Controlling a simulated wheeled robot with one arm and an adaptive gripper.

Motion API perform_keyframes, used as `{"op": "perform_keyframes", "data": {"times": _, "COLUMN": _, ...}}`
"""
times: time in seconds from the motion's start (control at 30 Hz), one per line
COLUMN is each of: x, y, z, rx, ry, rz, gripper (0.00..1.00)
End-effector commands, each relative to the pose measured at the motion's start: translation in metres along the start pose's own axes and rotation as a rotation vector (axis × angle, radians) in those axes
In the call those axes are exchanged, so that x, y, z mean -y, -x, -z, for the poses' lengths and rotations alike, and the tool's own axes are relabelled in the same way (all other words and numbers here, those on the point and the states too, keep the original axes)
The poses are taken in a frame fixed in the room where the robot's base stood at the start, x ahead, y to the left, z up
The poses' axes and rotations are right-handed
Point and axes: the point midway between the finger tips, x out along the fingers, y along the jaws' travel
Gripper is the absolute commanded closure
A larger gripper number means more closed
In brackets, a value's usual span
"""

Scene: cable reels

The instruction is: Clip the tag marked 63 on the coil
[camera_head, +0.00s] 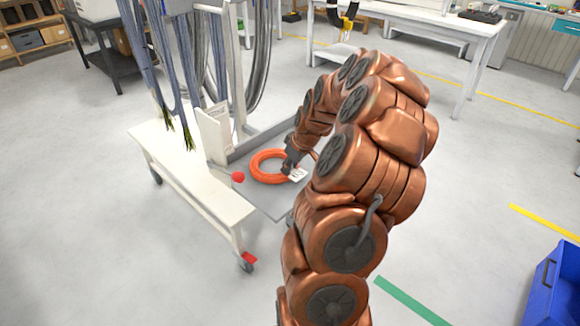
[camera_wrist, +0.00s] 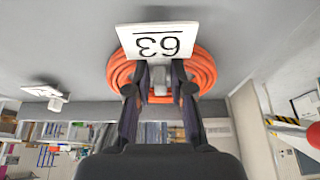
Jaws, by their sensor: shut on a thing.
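The white tag marked 63 (camera_wrist: 157,42) shows upside down in the wrist view, its face towards the camera. It also shows in the head view (camera_head: 298,174) at the coil's right edge. My gripper (camera_wrist: 160,88) is shut on the tag, with a small grey part between the fingers. The orange coil (camera_head: 257,172) lies flat on the grey shelf of the cart. In the wrist view the coil (camera_wrist: 203,68) is right behind the tag and fingers. The tag hides part of it. I cannot tell whether the clip is around the coil.
The white cart (camera_head: 190,185) has an upright white panel (camera_head: 213,135) and a red knob (camera_head: 238,177) left of the coil. Cables hang above it at the back. A blue bin (camera_head: 555,290) stands far right. The floor around the cart is mostly clear.

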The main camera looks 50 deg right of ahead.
Motion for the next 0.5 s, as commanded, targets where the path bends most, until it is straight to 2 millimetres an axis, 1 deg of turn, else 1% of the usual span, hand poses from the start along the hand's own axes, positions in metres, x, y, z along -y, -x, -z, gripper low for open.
{"op": "perform_keyframes", "data": {"times": 0.03, "x": 0.0031, "y": -0.0086, "z": -0.0067, "rx": 0.015, "ry": 0.002, "rz": 0.011, "gripper": 1.0}}
{"op": "perform_keyframes", "data": {"times": 0.27, "x": 0.0045, "y": -0.0111, "z": -0.0092, "rx": 0.021, "ry": 0.003, "rz": 0.016, "gripper": 1.0}}
{"op": "perform_keyframes", "data": {"times": 0.3, "x": 0.0047, "y": -0.0116, "z": -0.0096, "rx": 0.021, "ry": 0.003, "rz": 0.016, "gripper": 0.77}}
{"op": "perform_keyframes", "data": {"times": 0.5, "x": 0.0057, "y": -0.0127, "z": -0.0107, "rx": 0.024, "ry": 0.003, "rz": 0.019, "gripper": 0.57}}
